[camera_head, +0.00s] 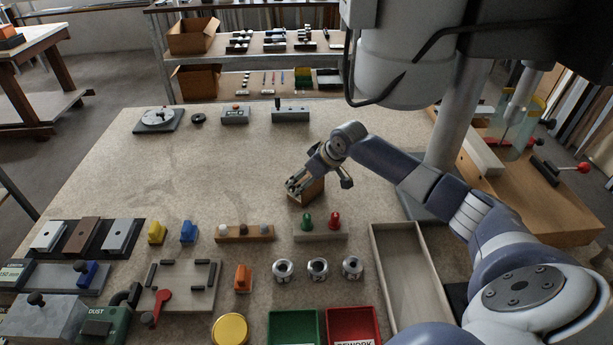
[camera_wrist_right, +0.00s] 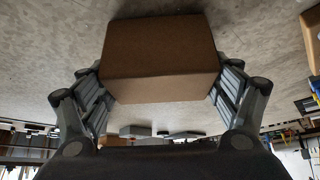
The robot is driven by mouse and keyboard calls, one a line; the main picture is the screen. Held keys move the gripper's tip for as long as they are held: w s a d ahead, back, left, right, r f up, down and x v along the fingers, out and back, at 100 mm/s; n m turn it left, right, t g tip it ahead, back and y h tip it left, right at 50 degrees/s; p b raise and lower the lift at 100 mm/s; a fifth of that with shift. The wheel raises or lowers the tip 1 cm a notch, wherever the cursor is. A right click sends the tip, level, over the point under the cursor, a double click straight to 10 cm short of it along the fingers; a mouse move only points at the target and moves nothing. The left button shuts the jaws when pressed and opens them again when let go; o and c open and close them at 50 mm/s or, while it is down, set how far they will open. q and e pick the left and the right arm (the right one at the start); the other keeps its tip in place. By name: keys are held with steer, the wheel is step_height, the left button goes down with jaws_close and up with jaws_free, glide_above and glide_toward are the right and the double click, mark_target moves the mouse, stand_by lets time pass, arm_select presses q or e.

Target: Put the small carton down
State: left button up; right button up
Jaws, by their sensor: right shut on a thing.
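The small carton (camera_head: 307,192) is a brown box near the middle of the workbench in the head view. My right gripper (camera_head: 306,184) is over it with its fingers around it. In the right wrist view the carton (camera_wrist_right: 160,60) fills the space between the two fingers of the right gripper (camera_wrist_right: 160,88), which press on its left and right sides. I cannot tell whether its underside touches the bench. My left gripper is not in view.
The workbench (camera_head: 240,150) is bare around the carton. In front are a wooden block with green and red pegs (camera_head: 320,236), a long empty tray (camera_head: 410,275), and green (camera_head: 293,328) and red (camera_head: 352,328) bins. Small devices (camera_head: 235,115) stand along the back edge.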

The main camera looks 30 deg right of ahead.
steer(key=o, duration=1.2)
steer(key=shift+c, duration=0.2)
